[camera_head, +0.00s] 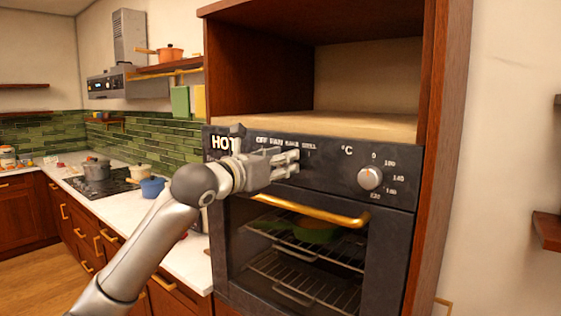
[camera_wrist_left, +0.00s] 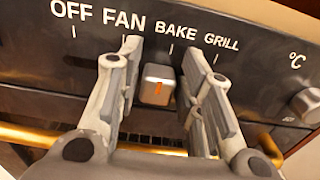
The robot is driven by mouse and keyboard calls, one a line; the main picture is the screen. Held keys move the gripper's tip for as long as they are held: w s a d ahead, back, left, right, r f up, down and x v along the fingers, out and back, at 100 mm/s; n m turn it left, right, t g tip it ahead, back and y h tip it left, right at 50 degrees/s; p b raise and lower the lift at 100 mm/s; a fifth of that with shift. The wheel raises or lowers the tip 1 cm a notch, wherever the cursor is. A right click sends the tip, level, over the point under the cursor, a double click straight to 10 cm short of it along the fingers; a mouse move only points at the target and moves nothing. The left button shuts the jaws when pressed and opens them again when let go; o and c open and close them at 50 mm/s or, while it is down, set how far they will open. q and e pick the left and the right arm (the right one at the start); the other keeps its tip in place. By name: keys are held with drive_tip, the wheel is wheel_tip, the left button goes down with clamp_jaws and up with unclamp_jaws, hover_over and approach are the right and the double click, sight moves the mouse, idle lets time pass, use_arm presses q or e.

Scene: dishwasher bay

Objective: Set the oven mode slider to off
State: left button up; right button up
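The oven mode slider is a small grey block with an orange mark (camera_wrist_left: 157,85) in the left wrist view. It sits below the BAKE label, slightly left of that label's tick mark. The labels OFF, FAN, BAKE and GRILL run left to right above it. My left gripper (camera_head: 292,163) is at the oven's control panel (camera_head: 325,172) in the head view and hides the slider there. In the left wrist view my left gripper (camera_wrist_left: 162,62) is open, with one finger on each side of the slider and a gap visible on both sides. My right gripper is not in view.
A round temperature knob (camera_head: 370,177) is to the right on the panel. A gold oven door handle (camera_head: 310,211) runs just below my gripper. The open shelf space (camera_head: 365,80) above the oven is empty. A counter with pots (camera_head: 95,172) is at the left.

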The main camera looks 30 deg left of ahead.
use_arm(q)
clamp_jaws()
drive_tip(key=a+b, duration=0.2)
drive_tip(key=a, duration=0.6)
drive_tip(key=shift+w+a+r, duration=0.15)
drive_tip(key=shift+w+a, duration=0.1)
unclamp_jaws()
drive_tip(key=o, duration=0.5)
drive_tip(key=shift+a, duration=0.2)
drive_tip(key=shift+c, duration=0.2)
drive_tip(key=shift+d, duration=0.1)
